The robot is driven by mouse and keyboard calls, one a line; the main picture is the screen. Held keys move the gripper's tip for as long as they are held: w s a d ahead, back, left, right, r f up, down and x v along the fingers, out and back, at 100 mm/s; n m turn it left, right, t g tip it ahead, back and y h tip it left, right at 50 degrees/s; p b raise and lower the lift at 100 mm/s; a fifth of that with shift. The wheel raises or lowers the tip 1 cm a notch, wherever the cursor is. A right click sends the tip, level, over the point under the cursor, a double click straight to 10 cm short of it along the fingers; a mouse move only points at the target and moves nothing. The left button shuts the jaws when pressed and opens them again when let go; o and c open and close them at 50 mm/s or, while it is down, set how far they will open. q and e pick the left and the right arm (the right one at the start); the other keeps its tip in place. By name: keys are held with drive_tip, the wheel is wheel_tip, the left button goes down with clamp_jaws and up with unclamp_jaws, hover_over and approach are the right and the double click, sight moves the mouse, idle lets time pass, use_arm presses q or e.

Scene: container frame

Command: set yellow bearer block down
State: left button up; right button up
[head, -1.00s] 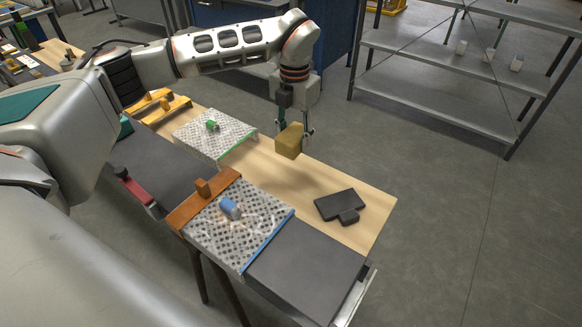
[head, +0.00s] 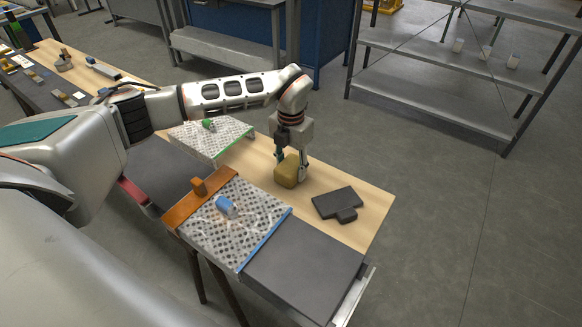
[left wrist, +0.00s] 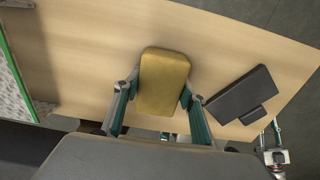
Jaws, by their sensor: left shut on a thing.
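The yellow bearer block (head: 287,171) is at the wooden table top (head: 374,206), left of a dark grey T-shaped piece. My left gripper (head: 291,172) is shut on it from above, one finger on each side. In the left wrist view the block (left wrist: 163,80) sits between the two fingers of the left gripper (left wrist: 160,98). Its underside is hidden, so I cannot tell whether it touches the wood. My right gripper does not show clearly in the head view.
A dark T-shaped piece (head: 338,203) lies right of the block. A perforated plate with a green edge (head: 222,143) stands behind left; one with a blue edge (head: 232,232) stands in front, beside a dark grey slab (head: 303,268). A shelf rack (head: 440,97) stands beyond the table.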

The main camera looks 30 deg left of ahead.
sight(291, 165)
use_arm(q)
drive_tip(key=o, duration=0.9)
drive_tip(key=shift+f, duration=0.15)
drive_tip(key=shift+o, duration=0.2)
wheel_tip(291, 165, up, 12)
drive_tip(key=shift+r+p, duration=0.2)
drive_tip(key=shift+p, duration=0.15)
drive_tip(key=shift+s+f, duration=0.1)
